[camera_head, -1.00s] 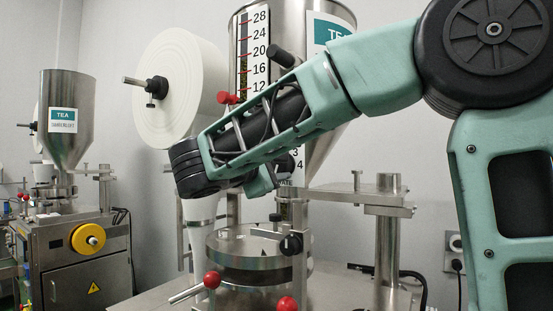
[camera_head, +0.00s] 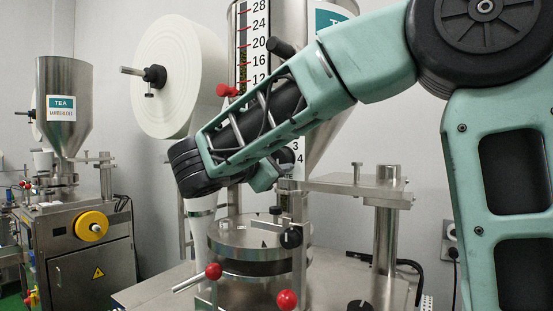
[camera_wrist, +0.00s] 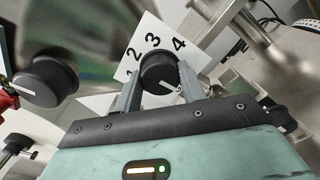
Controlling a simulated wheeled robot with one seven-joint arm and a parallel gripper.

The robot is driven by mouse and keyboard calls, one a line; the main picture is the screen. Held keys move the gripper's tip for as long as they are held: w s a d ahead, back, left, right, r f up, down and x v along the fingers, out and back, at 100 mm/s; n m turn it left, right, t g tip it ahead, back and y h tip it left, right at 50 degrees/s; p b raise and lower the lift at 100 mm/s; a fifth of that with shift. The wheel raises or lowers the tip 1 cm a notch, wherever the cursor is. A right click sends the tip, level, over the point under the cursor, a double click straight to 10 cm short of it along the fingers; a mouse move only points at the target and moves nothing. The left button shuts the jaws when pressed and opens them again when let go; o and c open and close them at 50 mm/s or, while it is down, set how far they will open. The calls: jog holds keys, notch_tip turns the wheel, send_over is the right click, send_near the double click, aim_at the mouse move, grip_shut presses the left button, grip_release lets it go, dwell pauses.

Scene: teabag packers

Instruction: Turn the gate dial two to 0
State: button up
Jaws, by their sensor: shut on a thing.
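A black round dial (camera_wrist: 158,72) sits on a white plate (camera_wrist: 150,32) with the numerals 2, 3 and 4 along its edge; another numeral by the left finger is partly covered. A short white mark shows on the dial's lower right. My gripper (camera_wrist: 160,80) is shut on this dial, one finger on each side. In the head view the plate (camera_head: 298,158) shows 3 and 4 under the hopper. My arm covers the rest, and the fingertips are not clear there. I cannot read a label naming the dial.
Another black knob (camera_wrist: 45,78) is left of my gripper. Below are a round steel chamber (camera_head: 260,238), a small black knob (camera_head: 291,237) and red ball handles (camera_head: 287,300). A steel post (camera_head: 388,230) stands right. A white roll (camera_head: 178,75) hangs behind my arm.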

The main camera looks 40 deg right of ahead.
jog(key=shift+f, duration=0.1)
jog(key=o, duration=1)
jog(key=shift+c, duration=0.2)
jog(key=b+v, duration=0.2)
jog(key=v, duration=1.5)
jog(key=shift+a, duration=0.2)
jog(key=shift+s, duration=0.1)
